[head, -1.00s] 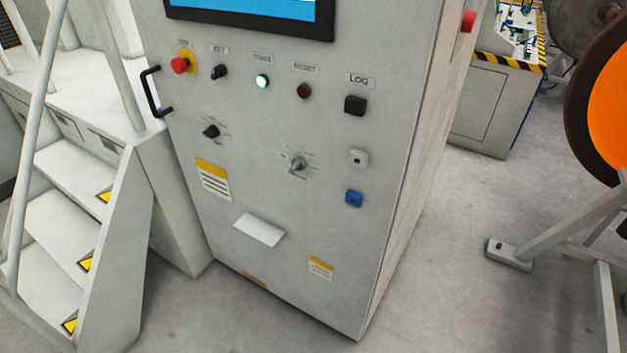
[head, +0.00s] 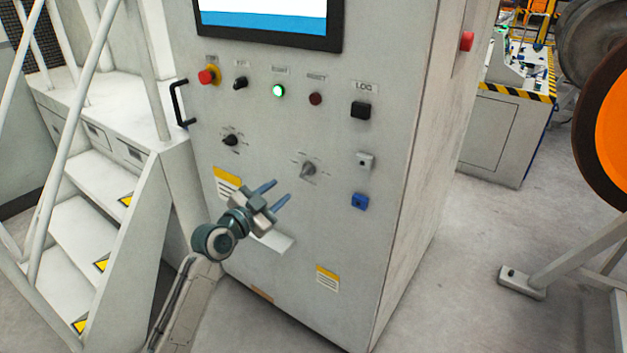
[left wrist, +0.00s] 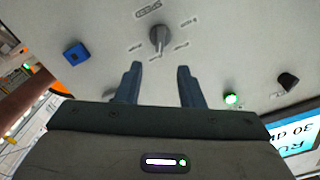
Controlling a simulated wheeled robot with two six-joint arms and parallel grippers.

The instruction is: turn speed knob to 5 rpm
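The grey speed knob (head: 308,170) sits on the front of the light grey control cabinet, with small markings around it. In the left wrist view the knob (left wrist: 160,38) is upside down, ahead of my fingertips and between their lines. Its pointer setting is too small to read surely. My left gripper (head: 276,194) is open and empty, below and left of the knob in the head view, apart from it. In the left wrist view both fingers of the gripper (left wrist: 160,68) show spread, with nothing between them. My right gripper is not in view.
A black knob (head: 230,140), red emergency button (head: 206,77), lit green button (head: 278,91), dark red button (head: 315,98) and blue part (head: 360,201) share the panel. A black handle (head: 179,104) and stairs (head: 95,210) stand left. Floor at right is partly clear.

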